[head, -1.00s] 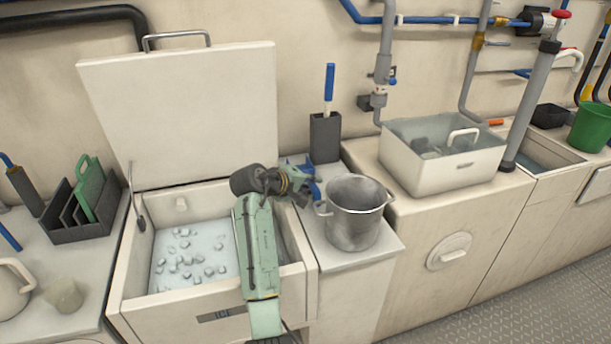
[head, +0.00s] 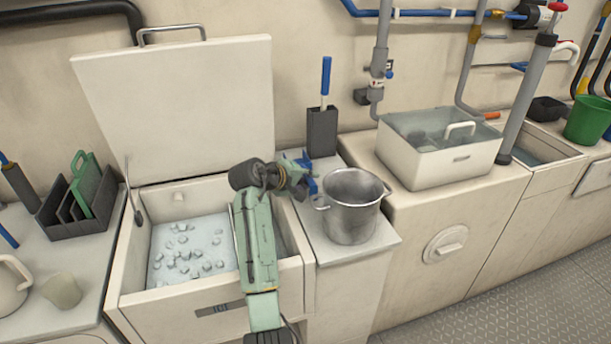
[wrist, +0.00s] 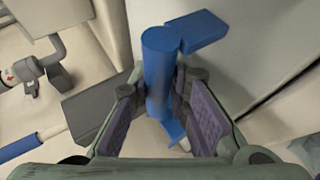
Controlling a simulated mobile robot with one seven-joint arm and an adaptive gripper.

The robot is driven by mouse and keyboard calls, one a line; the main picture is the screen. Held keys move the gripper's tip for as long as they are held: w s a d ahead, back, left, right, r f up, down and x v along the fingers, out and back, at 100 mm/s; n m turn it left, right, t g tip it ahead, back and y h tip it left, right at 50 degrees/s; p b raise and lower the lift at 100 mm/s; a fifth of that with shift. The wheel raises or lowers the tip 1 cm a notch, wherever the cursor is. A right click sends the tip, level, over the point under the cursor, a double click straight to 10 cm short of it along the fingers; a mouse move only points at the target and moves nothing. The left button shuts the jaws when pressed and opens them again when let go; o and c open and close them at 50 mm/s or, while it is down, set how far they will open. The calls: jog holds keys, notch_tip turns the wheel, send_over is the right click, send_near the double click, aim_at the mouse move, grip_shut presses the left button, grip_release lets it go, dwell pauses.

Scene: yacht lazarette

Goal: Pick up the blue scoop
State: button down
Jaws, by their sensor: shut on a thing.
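The blue scoop (wrist: 158,75) stands out clearly in the wrist view, with an upright round blue part and a flat blue piece extending to the right at its top. My gripper (wrist: 157,98) is shut on it, with a purple-padded finger on either side. In the head view my gripper (head: 298,180) is above the narrow counter, just behind and left of the metal pot. Only small blue bits of the scoop (head: 312,186) show there, and my arm hides the rest. I cannot tell whether the scoop still touches the counter.
The metal pot (head: 350,208) stands close to my gripper. A dark holder (head: 322,135) with a blue-handled tool is behind. The open ice bin (head: 135,285) lies left, under its raised lid (head: 180,110). A white tub (head: 440,165) stands to the right.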

jog(key=shift+r, duration=0.15)
jog(key=shift+r, duration=0.25)
jog(key=r, duration=0.1)
jog(key=b, duration=0.1)
jog(key=r, duration=0.1)
jog(key=shift+s+a+r, duration=0.35)
jog(key=shift+a, duration=0.05)
jog(key=s+a+r+b, duration=0.1)
jog(key=s+a+b, duration=0.1)
jog(key=s+a, duration=0.7)
jog(key=s, duration=0.2)
jog(key=shift+s+a+r+b, duration=0.15)
jog(key=shift+s+r+b, duration=0.15)
jog(key=shift+s+b, duration=0.1)
